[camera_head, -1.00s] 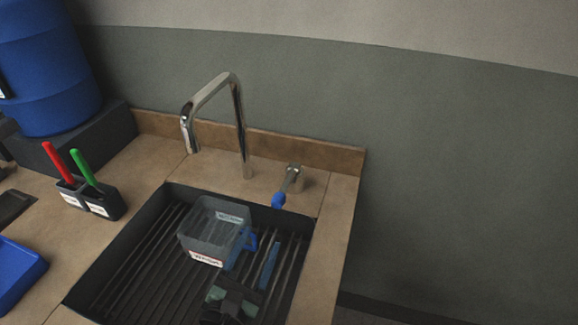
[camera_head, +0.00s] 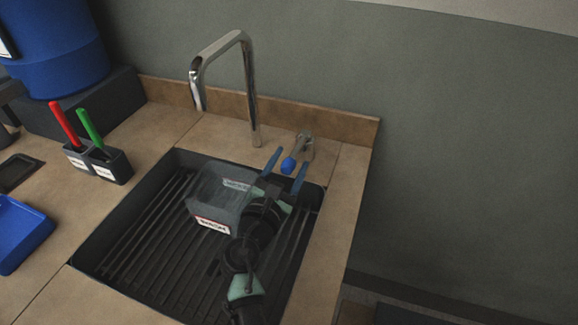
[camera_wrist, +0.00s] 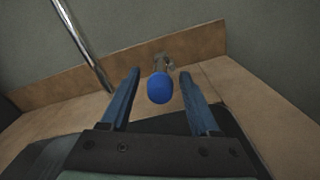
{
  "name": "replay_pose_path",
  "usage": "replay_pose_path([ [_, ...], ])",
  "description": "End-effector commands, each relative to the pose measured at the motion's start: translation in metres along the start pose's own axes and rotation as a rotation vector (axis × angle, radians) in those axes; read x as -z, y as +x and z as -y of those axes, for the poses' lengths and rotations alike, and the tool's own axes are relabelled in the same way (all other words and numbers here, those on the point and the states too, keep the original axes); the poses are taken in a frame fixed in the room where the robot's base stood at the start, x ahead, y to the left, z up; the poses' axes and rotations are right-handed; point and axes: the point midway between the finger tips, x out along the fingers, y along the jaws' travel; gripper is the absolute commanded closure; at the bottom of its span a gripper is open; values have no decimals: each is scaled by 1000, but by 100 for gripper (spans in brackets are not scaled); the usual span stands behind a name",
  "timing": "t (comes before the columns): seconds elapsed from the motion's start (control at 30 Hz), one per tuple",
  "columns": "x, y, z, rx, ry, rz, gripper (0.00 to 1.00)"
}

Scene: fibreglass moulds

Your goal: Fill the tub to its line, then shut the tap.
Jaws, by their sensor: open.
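The clear grey tub (camera_head: 215,200) with a white label stands on the slatted floor of the dark sink (camera_head: 130,235), partly hidden by my arm. The chrome spout (camera_head: 222,48) arches above it; I cannot make out any water stream. The tap's lever has a blue knob (camera_head: 288,165) and a metal body (camera_head: 303,145) on the counter behind the sink. My gripper (camera_head: 286,170) is open, its blue fingers either side of the knob. In the wrist view the blue knob (camera_wrist: 160,88) shows between the two fingers, with gaps on both sides. The tub's fill line and water level are not clear.
A black holder (camera_head: 100,162) with a red and a green pen stands left of the sink. A blue tray (camera_head: 20,232) lies at the left edge. A blue barrel (camera_head: 55,50) stands at the back left. A wooden upstand (camera_head: 330,122) runs along the wall.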

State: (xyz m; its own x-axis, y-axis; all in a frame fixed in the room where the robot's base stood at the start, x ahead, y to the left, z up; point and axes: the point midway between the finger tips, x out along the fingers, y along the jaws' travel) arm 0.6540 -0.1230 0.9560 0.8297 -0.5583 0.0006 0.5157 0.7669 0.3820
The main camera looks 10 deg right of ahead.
Motion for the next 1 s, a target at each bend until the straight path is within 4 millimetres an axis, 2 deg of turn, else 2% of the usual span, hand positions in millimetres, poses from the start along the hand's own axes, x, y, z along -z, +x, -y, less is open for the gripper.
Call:
replay_pose_path([
  [0.23,0,1,0,1,0,-1,38],
  [0.5,0,0,0,1,0,0,86],
  [0.6,0,0,0,1,0,-1,100],
  [1.0,0,0,0,1,1,-1,100],
])
